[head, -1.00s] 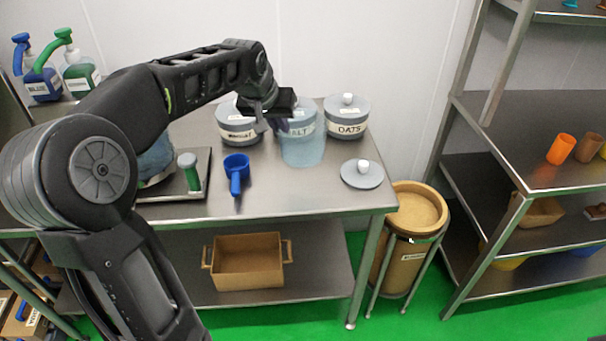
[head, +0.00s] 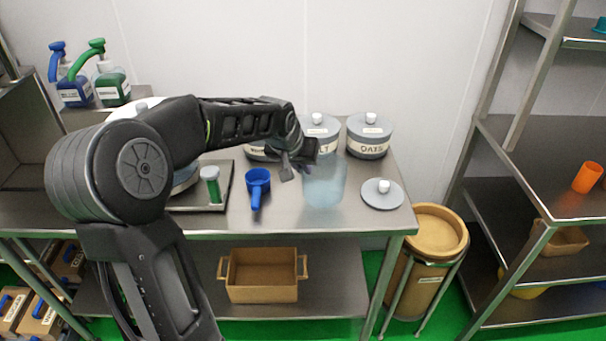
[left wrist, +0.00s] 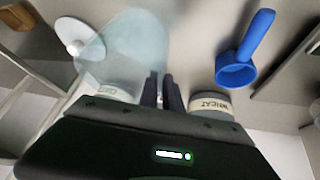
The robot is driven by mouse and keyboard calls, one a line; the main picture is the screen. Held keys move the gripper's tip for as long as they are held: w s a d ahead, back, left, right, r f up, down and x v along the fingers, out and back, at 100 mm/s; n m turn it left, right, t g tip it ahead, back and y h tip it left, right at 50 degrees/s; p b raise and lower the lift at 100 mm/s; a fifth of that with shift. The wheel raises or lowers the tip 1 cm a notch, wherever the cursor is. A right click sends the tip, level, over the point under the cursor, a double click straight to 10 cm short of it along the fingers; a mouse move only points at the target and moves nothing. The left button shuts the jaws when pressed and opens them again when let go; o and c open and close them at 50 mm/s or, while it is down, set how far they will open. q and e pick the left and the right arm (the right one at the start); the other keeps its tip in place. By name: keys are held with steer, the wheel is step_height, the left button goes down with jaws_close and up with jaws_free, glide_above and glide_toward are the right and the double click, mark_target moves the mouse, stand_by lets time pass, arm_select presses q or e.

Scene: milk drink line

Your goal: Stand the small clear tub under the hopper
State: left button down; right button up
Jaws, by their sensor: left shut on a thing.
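The small clear tub (head: 325,184) is pale blue and see-through, upright over the steel table in the head view. It also shows in the left wrist view (left wrist: 122,38). My left gripper (head: 306,168) is shut on the tub's upper left side; its two dark fingers (left wrist: 160,90) sit close together at the tub's edge in the left wrist view. I cannot tell whether the tub's base touches the table. My right gripper is not in view. I cannot make out a hopper in either view.
Lidded jars, one marked OATS (head: 370,137), stand behind the tub. A grey lid (head: 382,194) lies right of it. A blue scoop (head: 257,186) and a tray (head: 222,204) with a green-handled tool are to the left. A brown drum (head: 437,232) stands beyond the table's right end.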

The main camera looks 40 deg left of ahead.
arm_select(q)
steer(key=shift+f, duration=1.3)
steer(key=shift+f, duration=0.2)
steer(key=c, duration=1.5)
jaws_free()
steer(key=shift+r, duration=0.1)
steer(key=shift+s+r, duration=0.25)
steer(key=shift+r, duration=0.25)
steer(key=v, duration=1.1)
steer(key=shift+d+b, duration=0.15)
steer(key=shift+b, duration=0.15)
